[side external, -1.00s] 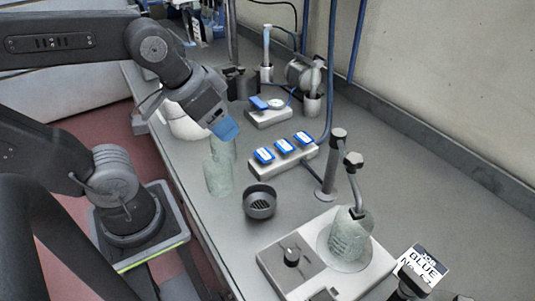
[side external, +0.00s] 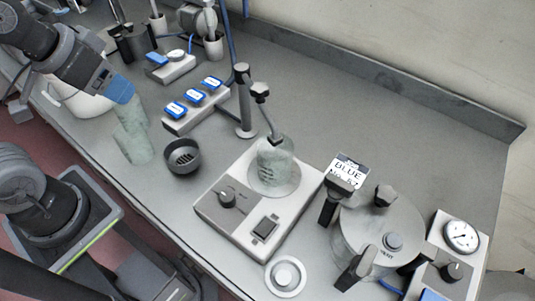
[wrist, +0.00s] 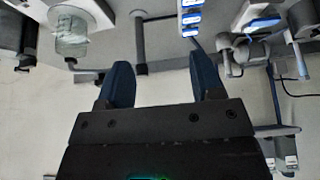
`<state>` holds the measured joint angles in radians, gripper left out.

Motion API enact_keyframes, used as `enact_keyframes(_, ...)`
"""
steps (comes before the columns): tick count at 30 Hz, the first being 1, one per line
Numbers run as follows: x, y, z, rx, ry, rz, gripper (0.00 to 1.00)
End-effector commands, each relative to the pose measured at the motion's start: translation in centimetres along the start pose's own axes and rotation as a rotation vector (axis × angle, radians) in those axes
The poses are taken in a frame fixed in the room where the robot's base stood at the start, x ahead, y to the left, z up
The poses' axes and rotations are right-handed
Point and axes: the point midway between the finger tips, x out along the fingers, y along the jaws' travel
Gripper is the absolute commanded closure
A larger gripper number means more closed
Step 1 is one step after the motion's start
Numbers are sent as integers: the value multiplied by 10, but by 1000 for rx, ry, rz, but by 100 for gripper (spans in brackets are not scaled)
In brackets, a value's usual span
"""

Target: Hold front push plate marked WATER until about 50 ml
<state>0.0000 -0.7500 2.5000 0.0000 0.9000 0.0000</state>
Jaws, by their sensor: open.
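Three blue push plates (side external: 195,97) with white labels sit in a row on a grey block (side external: 210,110). Their labels are too small to read, so I cannot tell which is marked WATER. The row also shows at the top of the wrist view (wrist: 191,18). My gripper (side external: 120,92) is at the left, above the bench and left of the plates, touching none of them. In the wrist view my gripper (wrist: 164,72) has its two blue fingers wide apart with nothing between them. Clear beakers (side external: 134,140) stand below it, partly overlapping.
A dark round cup (side external: 183,157) sits in front of the block. A stirrer unit (side external: 235,215) carries a glass jar (side external: 272,165) beside a post (side external: 243,100). A lidded vessel (side external: 378,235) and gauge box (side external: 460,238) stand right. Another blue plate (side external: 157,59) is behind.

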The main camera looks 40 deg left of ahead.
Motion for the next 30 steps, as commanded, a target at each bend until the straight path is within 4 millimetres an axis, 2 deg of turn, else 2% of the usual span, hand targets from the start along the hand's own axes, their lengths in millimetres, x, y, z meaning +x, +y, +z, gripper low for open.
enact_keyframes(5,0,0,0,0,0,0,42)
enact_keyframes(12,0,0,-1,6,-2,-1,65)
enact_keyframes(16,2,-2,-7,72,-25,-4,77)
enact_keyframes(23,14,-13,-34,412,-140,9,99)
enact_keyframes(30,39,-31,-67,849,-271,96,100)
